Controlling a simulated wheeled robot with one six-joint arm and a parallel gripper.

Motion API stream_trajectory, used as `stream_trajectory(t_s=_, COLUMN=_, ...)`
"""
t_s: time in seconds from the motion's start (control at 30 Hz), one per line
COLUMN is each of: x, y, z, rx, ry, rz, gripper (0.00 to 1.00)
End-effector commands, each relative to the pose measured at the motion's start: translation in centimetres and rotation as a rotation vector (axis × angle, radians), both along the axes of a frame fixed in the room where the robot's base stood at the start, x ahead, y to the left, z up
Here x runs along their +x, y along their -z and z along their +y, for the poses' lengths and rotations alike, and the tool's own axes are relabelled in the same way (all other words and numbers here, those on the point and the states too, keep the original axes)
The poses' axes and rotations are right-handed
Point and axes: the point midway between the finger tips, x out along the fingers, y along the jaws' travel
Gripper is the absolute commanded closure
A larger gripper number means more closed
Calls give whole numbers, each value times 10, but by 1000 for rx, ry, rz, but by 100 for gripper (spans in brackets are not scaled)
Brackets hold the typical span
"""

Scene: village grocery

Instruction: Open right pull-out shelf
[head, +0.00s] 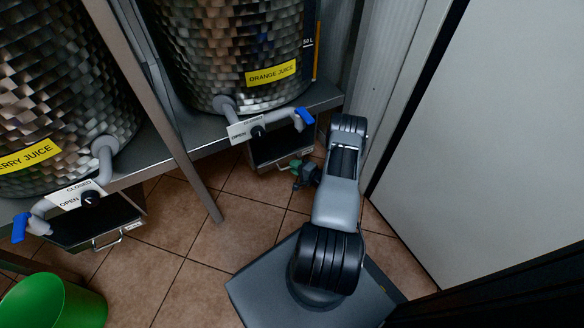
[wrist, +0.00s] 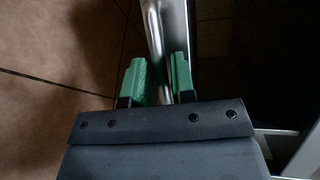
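The right pull-out shelf (head: 277,152) is a dark tray under the orange juice tank's tap in the head view. In the wrist view its dark surface (wrist: 265,60) and pale front edge (wrist: 209,40) fill the right side. Its metal bar handle (wrist: 155,35) runs down between my green fingertips. My gripper (wrist: 157,80) is open around the handle, with a finger on each side; whether either finger touches it is unclear. In the head view my gripper (head: 298,168) is small and at the shelf's front, so the handle is mostly hidden.
The orange juice tank (head: 225,50) stands above the shelf with a blue-handled tap (head: 304,117). A left pull-out shelf (head: 95,225) sits under the other tank. A metal post (head: 190,160) stands between them. A green bucket (head: 50,303) is lower left. A white panel (head: 490,120) bounds the right; tiled floor is clear.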

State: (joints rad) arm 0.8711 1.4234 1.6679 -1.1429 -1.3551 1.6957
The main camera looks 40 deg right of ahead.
Motion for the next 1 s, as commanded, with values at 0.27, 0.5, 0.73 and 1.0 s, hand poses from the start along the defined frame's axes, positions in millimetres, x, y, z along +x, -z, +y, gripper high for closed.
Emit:
stream_trajectory(t_s=0.27, x=16, y=4, z=5, rx=0, ry=-2, rz=1, gripper=76)
stream_trajectory(t_s=0.5, x=17, y=3, z=6, rx=0, ry=-2, rz=1, gripper=76)
stream_trajectory(t_s=0.73, x=17, y=3, z=6, rx=0, ry=-2, rz=1, gripper=92)
stream_trajectory(t_s=1.0, x=17, y=3, z=6, rx=0, ry=-2, rz=1, gripper=100)
